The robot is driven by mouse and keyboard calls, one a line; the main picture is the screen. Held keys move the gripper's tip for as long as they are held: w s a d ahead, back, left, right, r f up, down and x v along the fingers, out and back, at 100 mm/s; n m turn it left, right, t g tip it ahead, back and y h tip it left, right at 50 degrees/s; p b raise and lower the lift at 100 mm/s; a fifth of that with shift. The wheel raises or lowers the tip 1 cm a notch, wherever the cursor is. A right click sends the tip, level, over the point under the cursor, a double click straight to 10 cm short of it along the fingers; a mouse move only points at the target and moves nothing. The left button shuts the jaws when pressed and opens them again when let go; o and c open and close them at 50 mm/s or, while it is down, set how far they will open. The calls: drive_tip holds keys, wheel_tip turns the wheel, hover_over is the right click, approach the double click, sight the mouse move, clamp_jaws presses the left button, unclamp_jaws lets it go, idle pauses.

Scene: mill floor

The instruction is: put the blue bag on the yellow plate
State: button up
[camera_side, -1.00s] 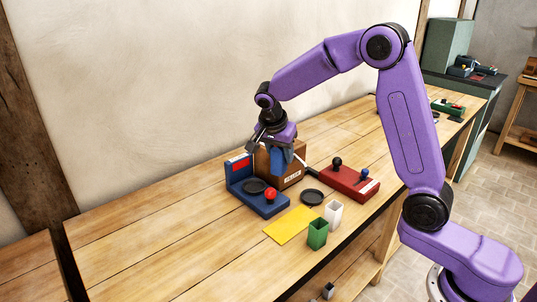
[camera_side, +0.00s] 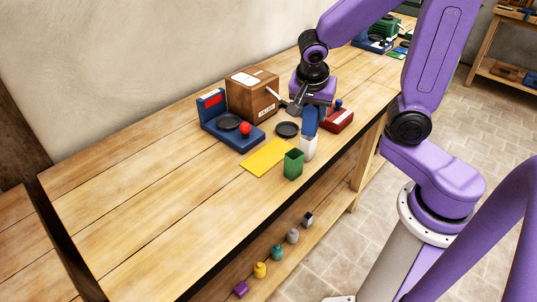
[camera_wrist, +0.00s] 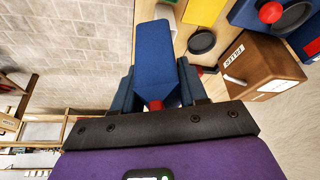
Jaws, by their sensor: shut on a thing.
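The blue bag (camera_side: 310,121) hangs below my gripper (camera_side: 312,104), which is shut on its top. In the side view the bag shows just above the white open box and partly in front of the red device. In the wrist view the bag (camera_wrist: 154,55) sticks out between the fingers of my gripper (camera_wrist: 157,97). The yellow plate (camera_side: 266,158) lies flat on the bench, to the left of and nearer than the bag, with nothing on it. A bit of yellow (camera_wrist: 205,11) shows at the top of the wrist view.
A white box (camera_side: 308,148) and a green box (camera_side: 293,164) stand right of the plate. A black disc (camera_side: 287,129), blue scale (camera_side: 232,137), brown carton (camera_side: 250,98) and red device (camera_side: 338,120) stand behind. The bench left of the plate is clear. Several small coloured items sit on the lower shelf.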

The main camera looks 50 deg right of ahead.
drive_tip(key=w+f, duration=0.3)
drive_tip(key=w, duration=0.1)
drive_tip(key=w+d+f, duration=0.1)
drive_tip(key=w+f, duration=0.2)
drive_tip(key=f, duration=0.1)
drive_tip(key=w+d+f, duration=0.1)
drive_tip(key=w+f, duration=0.2)
drive_tip(key=w, duration=0.1)
drive_tip(key=shift+w+f, duration=0.3)
drive_tip(key=shift+w, duration=0.05)
drive_tip(key=shift+f, duration=1.5)
drive_tip(key=shift+f, duration=0.1)
drive_tip(key=o, duration=1.2)
